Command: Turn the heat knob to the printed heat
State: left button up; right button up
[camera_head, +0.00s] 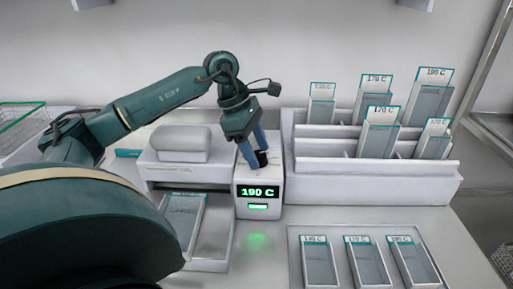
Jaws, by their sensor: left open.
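A white control box (258,192) stands in the middle of the counter. Its green display (258,192) reads 190 C, and a small green light glows under it. A dark knob (262,158) sits on top of the box. My left gripper (253,157) points down at the knob with its blue fingers close about it; whether they touch it I cannot tell. A pouch (183,218) lies in the open drawer of the white sealer-like machine (180,155) left of the box. The print on this pouch is too small to read. My right gripper is not in view.
A white rack (375,178) at the right holds several upright pouches with heat labels such as 170 C and 190 C. A tray (295,262) in front holds three labelled pouches. A green-rimmed wire basket (20,118) is at the far left.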

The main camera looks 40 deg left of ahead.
pick_arm(q)
jog(key=v, duration=1.3)
